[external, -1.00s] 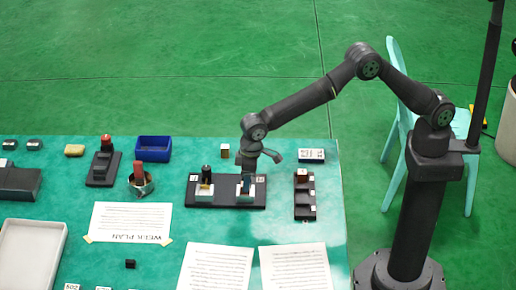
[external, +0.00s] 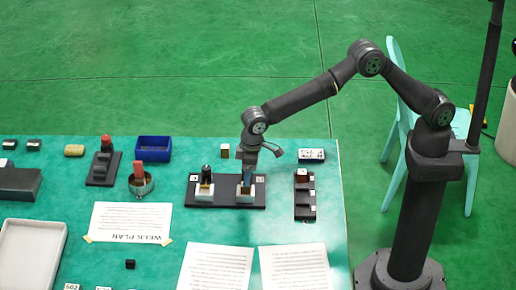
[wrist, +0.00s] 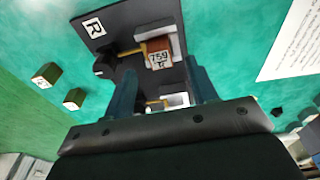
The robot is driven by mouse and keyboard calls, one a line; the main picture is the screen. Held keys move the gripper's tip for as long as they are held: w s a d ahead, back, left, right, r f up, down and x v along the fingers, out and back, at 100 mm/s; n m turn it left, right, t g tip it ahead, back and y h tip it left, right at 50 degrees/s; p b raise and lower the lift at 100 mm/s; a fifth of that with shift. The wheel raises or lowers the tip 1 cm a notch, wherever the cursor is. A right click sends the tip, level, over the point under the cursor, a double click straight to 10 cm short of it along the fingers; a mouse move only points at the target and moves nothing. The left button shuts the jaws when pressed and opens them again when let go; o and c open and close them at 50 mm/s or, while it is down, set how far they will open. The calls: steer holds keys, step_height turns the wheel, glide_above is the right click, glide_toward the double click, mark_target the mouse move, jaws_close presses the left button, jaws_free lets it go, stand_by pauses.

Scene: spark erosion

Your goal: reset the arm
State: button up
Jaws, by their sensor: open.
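My gripper (external: 249,184) is open over the right end of a black two-station board (external: 224,203). In the wrist view its two dark blue fingers (wrist: 162,88) stand apart, with the second white holder (wrist: 176,101) and a brass-coloured part showing between them. Nothing is clearly gripped. The left white holder (external: 204,196) carries a dark-topped, copper-coloured piece (external: 206,178); in the wrist view a brown block marked 759 (wrist: 159,52) sits in the holder near an R label (wrist: 94,27). The right holder (external: 245,197) is partly hidden by my fingers.
A dark rack (external: 305,197) stands right of the board, with a white labelled block (external: 312,155) behind it. A small tan block (external: 225,151) is behind the board. A blue bin (external: 154,149), a round cup (external: 141,185) and paper sheets lie around. The air above is clear.

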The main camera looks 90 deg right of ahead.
step_height(320, 180, up, 12)
steer(key=s, duration=0.2)
steer(key=f, duration=0.5)
steer(key=w+f, duration=0.1)
steer(key=f, duration=0.5)
steer(key=w+f, duration=0.1)
steer(key=f, duration=0.5)
steer(key=shift+w, duration=0.25)
steer(key=r, duration=0.8)
steer(key=shift+d+r, duration=0.15)
steer(key=shift+d, duration=0.25)
steer(key=s+d+m, duration=0.2)
steer(key=d+m, duration=0.4)
steer(key=d, duration=0.6)
steer(key=shift+d+h, duration=0.15)
steer(key=shift+h, duration=0.15)
